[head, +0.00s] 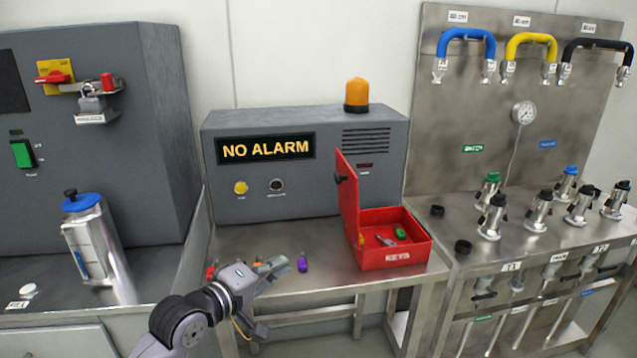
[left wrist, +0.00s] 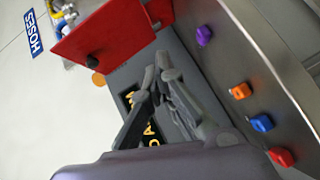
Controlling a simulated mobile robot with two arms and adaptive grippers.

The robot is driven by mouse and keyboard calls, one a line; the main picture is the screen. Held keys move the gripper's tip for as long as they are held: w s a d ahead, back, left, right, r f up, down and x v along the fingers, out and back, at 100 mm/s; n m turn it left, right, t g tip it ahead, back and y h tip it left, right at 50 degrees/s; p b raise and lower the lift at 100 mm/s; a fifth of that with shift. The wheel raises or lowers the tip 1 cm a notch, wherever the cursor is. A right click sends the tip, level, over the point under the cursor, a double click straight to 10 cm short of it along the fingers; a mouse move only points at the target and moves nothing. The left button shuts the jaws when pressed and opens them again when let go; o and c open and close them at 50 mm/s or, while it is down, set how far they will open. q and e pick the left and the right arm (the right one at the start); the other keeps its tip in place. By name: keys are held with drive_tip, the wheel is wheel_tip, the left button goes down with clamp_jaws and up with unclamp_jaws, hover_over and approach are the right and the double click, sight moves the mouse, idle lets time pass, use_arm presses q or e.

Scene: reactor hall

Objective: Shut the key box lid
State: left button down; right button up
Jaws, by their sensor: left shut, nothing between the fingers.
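The red key box (head: 376,262) stands on the right part of the steel table, with a KEYS label on its front. Its red lid (head: 347,200) is open and stands nearly upright at the box's left side, with a dark knob on it. A green tag (head: 400,233) and a grey key lie inside. In the left wrist view the lid (left wrist: 110,30) and its knob (left wrist: 95,60) show beyond the fingers. My left gripper (head: 286,264) is shut and empty, left of the box and apart from the lid; its fingers also show in the left wrist view (left wrist: 160,72). My right gripper is out of view.
Near my left gripper, a purple tag (left wrist: 203,35), an orange tag (left wrist: 240,91), a blue tag (left wrist: 261,122) and a red tag (left wrist: 280,157) lie on the table. The grey alarm cabinet (head: 260,190) stands behind. A hose and valve bench (head: 450,205) is at the right.

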use_arm(q)
drive_tip(key=w+a+r+n+t+h, duration=0.2)
drive_tip(key=w+r+n, duration=0.25)
drive_tip(key=r, duration=0.65)
drive_tip(key=s+d+p+x, duration=0.1)
drive_tip(key=d+p+x, duration=0.1)
drive_tip(key=x, duration=1.1)
drive_tip(key=shift+d+r+m, duration=0.25)
drive_tip(key=shift+m, duration=0.2)
drive_tip(key=shift+p, duration=0.35)
